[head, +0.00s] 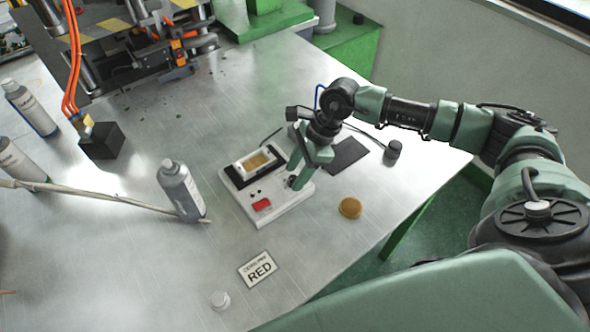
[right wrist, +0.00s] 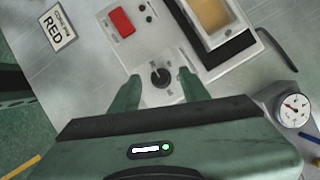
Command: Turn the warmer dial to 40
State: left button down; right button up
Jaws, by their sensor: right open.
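The wax warmer (head: 262,207) is a white box on the metal table, with a red switch (head: 262,205) and a pan of amber wax (head: 258,162). In the right wrist view its black round dial (right wrist: 161,77) shows on the panel, with a pale pointer mark; the scale markings around it are too small to read. My right gripper (head: 296,184) is over the dial end of the warmer. In the right wrist view my right gripper (right wrist: 158,90) is open, its two green fingers on either side of the dial with gaps between. Whether the fingertips touch the panel I cannot tell. My left gripper is not in view.
A round gauge (right wrist: 292,110) shows right of my gripper.

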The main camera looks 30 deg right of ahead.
jog(key=shift+a+f, duration=0.1)
jog(key=shift+f, duration=0.3)
grip_shut()
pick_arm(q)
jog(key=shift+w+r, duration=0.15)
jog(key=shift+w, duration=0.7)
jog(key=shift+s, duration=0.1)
